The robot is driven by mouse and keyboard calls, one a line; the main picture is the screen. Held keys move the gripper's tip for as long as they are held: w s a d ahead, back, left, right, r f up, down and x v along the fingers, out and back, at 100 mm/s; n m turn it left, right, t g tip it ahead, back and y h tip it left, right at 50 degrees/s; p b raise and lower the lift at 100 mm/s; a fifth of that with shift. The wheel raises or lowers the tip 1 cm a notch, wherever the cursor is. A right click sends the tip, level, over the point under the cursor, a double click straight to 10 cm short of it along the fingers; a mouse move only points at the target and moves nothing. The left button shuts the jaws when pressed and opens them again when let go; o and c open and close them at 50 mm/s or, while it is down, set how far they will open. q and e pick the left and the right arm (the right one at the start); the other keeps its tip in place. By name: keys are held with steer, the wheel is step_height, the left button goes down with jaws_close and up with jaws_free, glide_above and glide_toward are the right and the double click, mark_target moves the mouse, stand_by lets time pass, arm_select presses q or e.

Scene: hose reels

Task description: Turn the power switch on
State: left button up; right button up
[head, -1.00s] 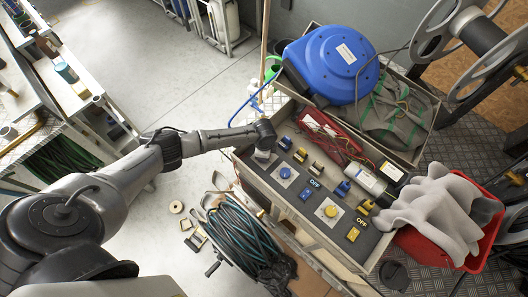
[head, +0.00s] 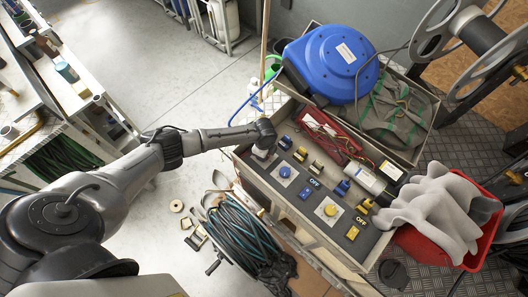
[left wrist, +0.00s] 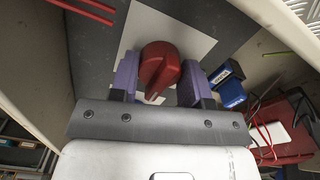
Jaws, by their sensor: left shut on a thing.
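The power switch is a red rotary knob (left wrist: 160,68) on a white square plate (left wrist: 205,42) in the left wrist view. My left gripper (left wrist: 158,85) has its two purple fingers on either side of the knob and is shut on it. In the head view my left gripper (head: 264,147) is at the left end of the grey control panel (head: 275,196) and hides the knob. Two "OFF" labels show on the panel. My right gripper is in neither view.
The panel also carries a blue button (head: 284,172), a yellow button (head: 330,210) and several blue and yellow connectors. A blue hose reel (head: 330,62) stands behind. A red bin (head: 482,243) with grey cloth is at the right. A cable reel (head: 240,235) lies below the panel.

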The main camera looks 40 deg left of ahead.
arm_select(q)
steer(key=shift+r, duration=0.1)
steer(key=o, duration=0.9)
steer(key=shift+o, duration=0.2)
step_height(320, 180, up, 14)
steer(key=p, duration=0.2)
stand_by(0.4)
